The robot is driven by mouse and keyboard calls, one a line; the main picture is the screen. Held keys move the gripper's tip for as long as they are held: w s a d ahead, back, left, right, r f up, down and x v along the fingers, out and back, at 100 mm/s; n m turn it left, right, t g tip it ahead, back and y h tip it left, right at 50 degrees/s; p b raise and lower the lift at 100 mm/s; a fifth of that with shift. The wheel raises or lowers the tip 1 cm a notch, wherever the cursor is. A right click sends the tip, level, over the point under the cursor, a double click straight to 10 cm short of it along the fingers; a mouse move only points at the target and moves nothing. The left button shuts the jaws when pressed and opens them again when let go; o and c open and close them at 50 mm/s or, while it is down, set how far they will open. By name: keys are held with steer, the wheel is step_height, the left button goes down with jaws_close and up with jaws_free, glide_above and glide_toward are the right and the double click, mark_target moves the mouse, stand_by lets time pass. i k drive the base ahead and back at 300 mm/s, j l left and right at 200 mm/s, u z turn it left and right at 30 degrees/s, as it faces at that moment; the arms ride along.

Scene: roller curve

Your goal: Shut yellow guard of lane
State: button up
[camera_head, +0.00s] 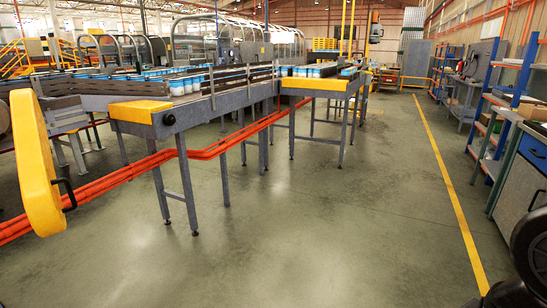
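A yellow guard panel (35,165) with rounded ends stands at the near left, seen at an angle. A black handle (68,193) sticks out from its right side, low down. The panel stands out toward me, and a gap shows between it and the yellow end cover of the near conveyor lane (140,110). That lane carries several white and blue containers (185,84) further back. I cannot see the guard's hinge clearly. My gripper is not in view.
Orange pipes (205,153) run low under the conveyors. A second lane with a yellow end (315,83) stands further back. The grey floor (310,220) is open in the middle. Blue shelving (500,100) and a workbench (525,170) line the right, beyond a yellow floor line (448,185).

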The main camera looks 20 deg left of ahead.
mark_target(42, 202)
steer(key=i+u, duration=0.3)
steer(key=u, duration=0.15)
steer(key=i+l+u, duration=0.15)
steer(key=i+u, duration=0.15)
steer(key=u, duration=0.2)
steer(key=i+l+u, duration=0.3)
steer(key=u, duration=0.15)
steer(key=i+l+u, duration=0.2)
steer(key=l+u, duration=0.15)
steer(key=u, duration=0.15)
steer(key=i+l+u, duration=0.35)
steer(key=l+u, duration=0.15)
steer(key=i+l+u, duration=0.1)
steer(key=l+u, duration=0.2)
steer(key=i+l, duration=0.2)
steer(key=i, duration=0.2)
steer(key=i+l, duration=0.2)
steer(key=i, duration=0.25)
steer(key=i+l, duration=0.2)
steer(key=i, duration=0.2)
